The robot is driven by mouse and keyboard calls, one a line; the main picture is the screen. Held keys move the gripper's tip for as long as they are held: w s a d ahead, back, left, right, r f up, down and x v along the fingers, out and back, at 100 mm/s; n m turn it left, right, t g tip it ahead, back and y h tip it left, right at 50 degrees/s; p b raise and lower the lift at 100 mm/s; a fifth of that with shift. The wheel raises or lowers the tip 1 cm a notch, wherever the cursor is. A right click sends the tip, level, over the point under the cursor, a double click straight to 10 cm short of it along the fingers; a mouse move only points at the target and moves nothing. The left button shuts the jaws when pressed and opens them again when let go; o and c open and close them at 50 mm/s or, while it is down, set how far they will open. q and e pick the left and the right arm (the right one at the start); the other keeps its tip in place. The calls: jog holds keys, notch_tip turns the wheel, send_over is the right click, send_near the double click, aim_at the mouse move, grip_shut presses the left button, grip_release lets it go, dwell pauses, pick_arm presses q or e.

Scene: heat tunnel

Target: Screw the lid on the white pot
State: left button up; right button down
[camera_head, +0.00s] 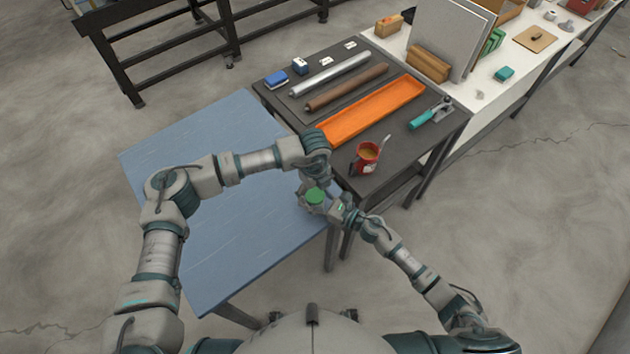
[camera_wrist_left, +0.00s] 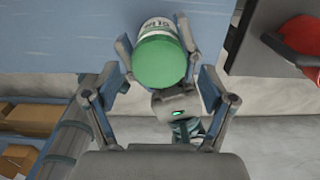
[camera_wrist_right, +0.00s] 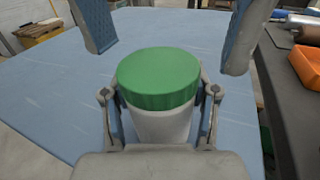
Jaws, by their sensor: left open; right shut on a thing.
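The white pot (camera_wrist_right: 162,125) is upright with the green lid (camera_wrist_right: 180,78) on its top; I cannot tell how tight the lid is. In the head view the lid (camera_head: 315,196) shows by the blue table's right corner. My right gripper (camera_head: 322,207) is shut around the pot's sides, below the lid. My left gripper (camera_wrist_left: 157,78) points down above the lid, open, its fingers apart on either side and not touching it. In the left wrist view the lid (camera_wrist_left: 160,64) hides much of the pot. I cannot tell whether the pot touches the table.
The blue table (camera_head: 215,190) is otherwise bare. A white bench (camera_head: 490,85) with several items stands beyond.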

pick_arm(q)
jog(key=shift+f, duration=0.8)
jog(key=c, duration=1.2)
jog(key=m, duration=0.6)
jog(key=shift+w, duration=0.1)
jog(key=m, duration=1.3)
jog(key=shift+w+a, duration=0.1)
jog(key=m, duration=0.6)
jog(key=shift+f+m, duration=0.1)
jog(key=shift+m, duration=0.3)
jog(key=shift+w, duration=0.1)
jog(key=shift+c, duration=0.2)
